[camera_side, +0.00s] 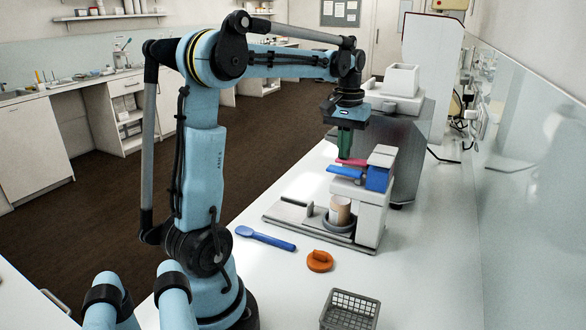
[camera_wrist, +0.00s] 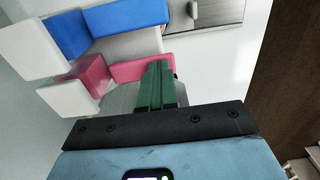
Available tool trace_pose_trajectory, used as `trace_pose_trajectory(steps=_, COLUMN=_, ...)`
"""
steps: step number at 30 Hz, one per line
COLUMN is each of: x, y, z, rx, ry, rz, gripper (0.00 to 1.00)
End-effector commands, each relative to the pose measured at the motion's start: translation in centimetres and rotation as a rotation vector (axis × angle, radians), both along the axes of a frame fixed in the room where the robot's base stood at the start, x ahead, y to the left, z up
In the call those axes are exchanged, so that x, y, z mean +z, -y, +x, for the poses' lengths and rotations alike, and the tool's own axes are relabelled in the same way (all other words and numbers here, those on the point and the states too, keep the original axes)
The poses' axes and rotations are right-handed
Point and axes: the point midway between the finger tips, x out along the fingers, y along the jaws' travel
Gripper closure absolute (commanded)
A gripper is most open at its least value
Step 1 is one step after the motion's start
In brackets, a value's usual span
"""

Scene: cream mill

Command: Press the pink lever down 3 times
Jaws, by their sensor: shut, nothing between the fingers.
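The pink lever (camera_side: 351,162) sticks out from the upper part of a white and grey machine (camera_side: 371,212), beside a blue lever (camera_side: 346,171). In the wrist view the pink lever (camera_wrist: 141,69) lies just beyond my fingertips, with the blue lever (camera_wrist: 130,17) parallel to it. My gripper (camera_side: 346,154) has green fingers pointing down, shut and empty, over the outer end of the pink lever. In the wrist view my gripper (camera_wrist: 159,66) overlaps the lever's right end. I cannot tell whether the fingertips touch it.
A tan cup (camera_side: 340,209) stands in a round holder on the machine's base. A blue spoon (camera_side: 265,238), an orange lid-like piece (camera_side: 320,261) and a grey wire basket (camera_side: 349,311) are on the white counter (camera_side: 430,265). A larger grey machine (camera_side: 411,135) stands behind.

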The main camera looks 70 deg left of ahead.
Motion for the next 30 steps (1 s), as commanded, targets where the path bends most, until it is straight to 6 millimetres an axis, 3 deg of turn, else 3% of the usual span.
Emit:
trace_pose_trajectory(steps=14, x=-0.5, y=0.1, z=0.0, rx=-0.001, ry=0.0, rz=-0.001, gripper=1.0)
trace_pose_trajectory(steps=30, x=3.2, y=0.0, z=0.0, rx=0.0, ry=0.001, rz=-0.001, gripper=1.0)
